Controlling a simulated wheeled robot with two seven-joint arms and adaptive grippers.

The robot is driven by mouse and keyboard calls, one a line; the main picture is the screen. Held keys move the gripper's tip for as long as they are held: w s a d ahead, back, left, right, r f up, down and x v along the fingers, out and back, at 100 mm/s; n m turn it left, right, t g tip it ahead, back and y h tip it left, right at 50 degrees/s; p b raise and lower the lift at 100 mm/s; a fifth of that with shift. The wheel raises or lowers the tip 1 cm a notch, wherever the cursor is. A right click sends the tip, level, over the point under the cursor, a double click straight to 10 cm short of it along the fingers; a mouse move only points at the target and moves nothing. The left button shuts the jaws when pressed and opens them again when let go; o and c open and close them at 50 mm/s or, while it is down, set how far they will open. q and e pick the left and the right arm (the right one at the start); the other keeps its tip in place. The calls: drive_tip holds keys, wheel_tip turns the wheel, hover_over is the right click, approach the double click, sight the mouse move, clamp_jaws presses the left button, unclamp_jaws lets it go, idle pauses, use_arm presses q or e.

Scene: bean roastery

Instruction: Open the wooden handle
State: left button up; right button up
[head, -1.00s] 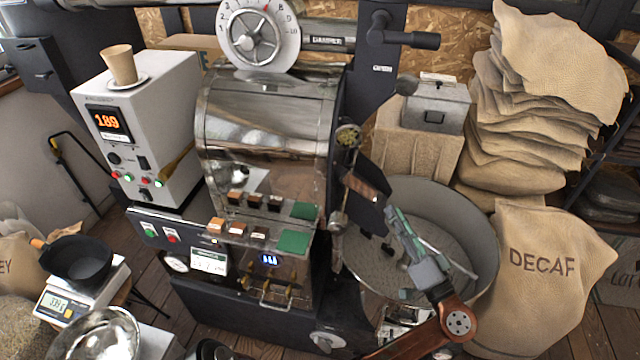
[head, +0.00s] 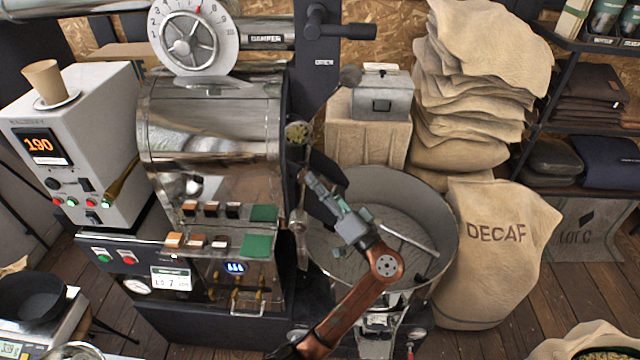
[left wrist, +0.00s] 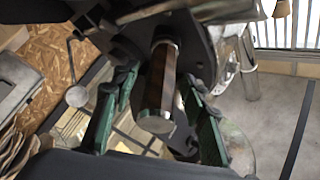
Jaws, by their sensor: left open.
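The wooden handle (left wrist: 162,80) is a dark brown cylinder with metal at its near end, on the dark front plate of the roaster (head: 215,130). It shows in the left wrist view; in the head view my gripper hides most or all of it. My left gripper (head: 316,186) is at the right side of the roaster drum's front, over the cooling tray's left edge. In the left wrist view its green-padded fingers (left wrist: 155,112) are open, one on each side of the handle. I cannot tell whether they touch it. My right gripper is not in view.
The round cooling tray (head: 425,205) lies below and right of my gripper. A DECAF sack (head: 495,260) and stacked sacks (head: 475,90) stand on the right. A grey box (head: 382,97) is behind. A white control box (head: 75,140) with a cup (head: 45,82) stands left.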

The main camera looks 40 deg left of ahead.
use_arm(q)
clamp_jaws()
idle(0.6)
